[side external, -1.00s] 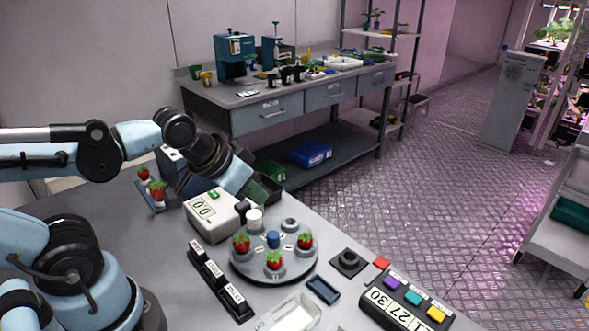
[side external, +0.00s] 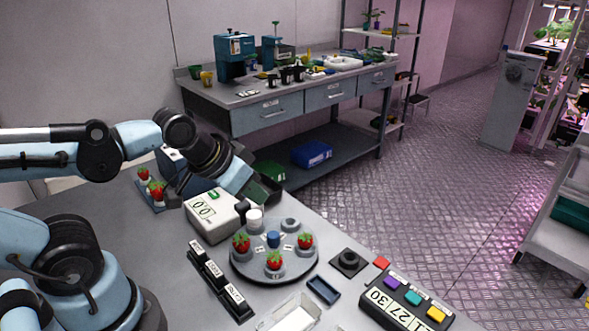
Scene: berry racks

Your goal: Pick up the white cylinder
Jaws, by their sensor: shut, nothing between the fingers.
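The white cylinder (side external: 255,219) stands upright at the back left of the round grey turntable (side external: 298,266) on the bench. My gripper (side external: 243,209) is just to its left and slightly above in the side external view, with its dark tip pointing down. It is shut with nothing in it. I cannot tell whether the tip touches the cylinder. The blue cylinder (side external: 273,239) stands at the turntable's middle.
Strawberries (side external: 241,243) sit on turntable holders. A white scale (side external: 208,217) is close left of my gripper, with a dark green bin (side external: 268,188) behind. A row of black labelled blocks (side external: 216,276), a small blue tray (side external: 323,290) and a button panel (side external: 407,302) are nearer.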

